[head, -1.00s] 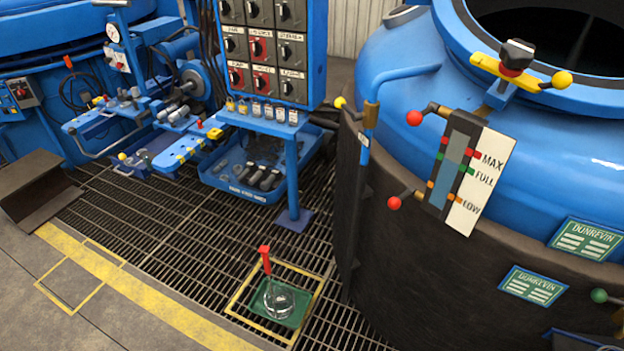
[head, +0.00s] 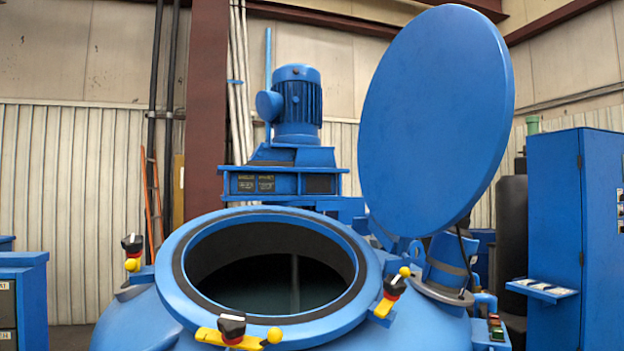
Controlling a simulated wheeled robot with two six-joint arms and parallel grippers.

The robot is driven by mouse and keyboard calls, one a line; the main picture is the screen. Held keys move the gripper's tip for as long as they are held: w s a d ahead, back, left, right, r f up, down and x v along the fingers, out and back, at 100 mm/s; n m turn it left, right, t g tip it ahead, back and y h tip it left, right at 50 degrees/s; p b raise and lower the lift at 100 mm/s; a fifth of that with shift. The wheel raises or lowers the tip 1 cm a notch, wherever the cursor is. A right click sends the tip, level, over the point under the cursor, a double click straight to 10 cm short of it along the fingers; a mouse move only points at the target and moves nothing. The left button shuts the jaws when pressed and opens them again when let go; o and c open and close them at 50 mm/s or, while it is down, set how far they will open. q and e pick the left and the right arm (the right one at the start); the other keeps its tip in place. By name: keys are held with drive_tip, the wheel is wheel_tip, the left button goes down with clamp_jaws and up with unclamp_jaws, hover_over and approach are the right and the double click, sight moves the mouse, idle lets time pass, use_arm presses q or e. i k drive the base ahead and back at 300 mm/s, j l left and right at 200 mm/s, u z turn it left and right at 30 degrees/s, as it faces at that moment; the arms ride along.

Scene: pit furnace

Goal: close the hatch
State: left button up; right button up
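The hatch is a large round blue lid (head: 436,118) in the head view. It stands open, raised nearly upright behind and to the right of the opening. The round opening (head: 272,276) on top of the blue vessel is uncovered, with a dark gasket on its wide blue rim (head: 172,285). The lid's hinge mount (head: 447,262) is at the right of the rim. Neither gripper is in view.
A blue motor (head: 297,103) stands behind the opening. A tall blue cabinet (head: 577,235) with a small shelf (head: 541,289) is at the right. A blue drawer cabinet (head: 24,300) is at the left edge. The space directly above the opening is clear.

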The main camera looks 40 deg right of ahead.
sight(436, 125)
drive_tip(key=k+l, duration=0.1)
drive_tip(key=l, duration=0.55)
drive_tip(key=k+l, duration=0.1)
drive_tip(key=l, duration=0.55)
drive_tip(key=k+l+z, duration=0.1)
drive_tip(key=l, duration=0.5)
drive_tip(key=k+l, duration=0.1)
drive_tip(key=l, duration=0.55)
drive_tip(key=k+l, duration=0.1)
drive_tip(key=l, duration=0.55)
drive_tip(key=k+l, duration=0.1)
drive_tip(key=l, duration=0.55)
drive_tip(key=z, duration=0.05)
